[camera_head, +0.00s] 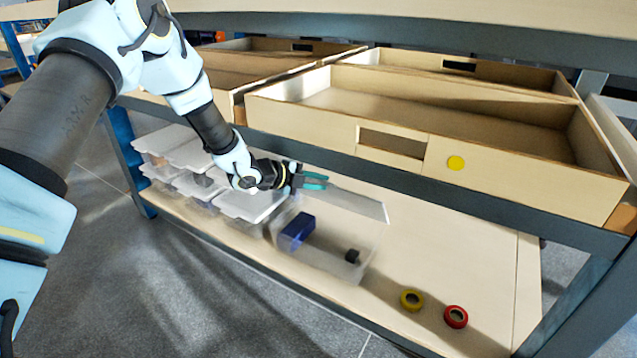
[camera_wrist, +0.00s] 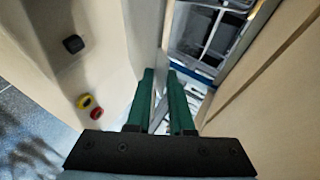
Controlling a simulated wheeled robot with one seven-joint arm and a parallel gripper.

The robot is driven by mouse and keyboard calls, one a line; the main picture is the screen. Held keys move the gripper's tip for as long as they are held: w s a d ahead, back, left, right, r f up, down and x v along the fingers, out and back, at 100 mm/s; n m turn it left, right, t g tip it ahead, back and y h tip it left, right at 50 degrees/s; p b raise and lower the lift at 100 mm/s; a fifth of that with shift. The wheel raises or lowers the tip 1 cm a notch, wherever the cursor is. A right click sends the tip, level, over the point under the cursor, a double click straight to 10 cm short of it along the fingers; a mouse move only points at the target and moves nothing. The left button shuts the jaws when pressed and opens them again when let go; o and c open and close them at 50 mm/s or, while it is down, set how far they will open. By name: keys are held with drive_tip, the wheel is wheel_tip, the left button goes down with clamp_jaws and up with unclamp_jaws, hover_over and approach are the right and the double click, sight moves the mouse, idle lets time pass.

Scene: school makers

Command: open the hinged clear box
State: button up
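The clear box (camera_head: 318,262) stands on the lower shelf, with a dark blue block (camera_head: 298,231) and a small black item (camera_head: 352,256) inside. Its pale lid (camera_head: 358,203) is raised and tilted above the box, at its back side. My gripper (camera_head: 322,181) is at the upper left part of the lid. In the wrist view, the two green fingers of my gripper (camera_wrist: 160,72) stand a narrow gap apart, with a pale strip running by the gap. Whether they touch the lid is not clear. The black item also shows in the wrist view (camera_wrist: 73,44).
Several closed clear boxes (camera_head: 190,180) stand to the left. A yellow roll (camera_head: 411,300) and a red roll (camera_head: 456,317) lie on bare shelf (camera_head: 470,250) to the right. Wooden drawers (camera_head: 520,155) and a grey beam (camera_head: 430,190) are close above my gripper.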

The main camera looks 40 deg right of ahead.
drive_tip(key=shift+o, duration=1.1)
drive_tip(key=p+v, duration=0.2)
drive_tip(key=v, duration=0.8)
drive_tip(key=shift+a+r, duration=0.2)
drive_tip(key=shift+a, duration=0.1)
drive_tip(key=shift+w, duration=0.15)
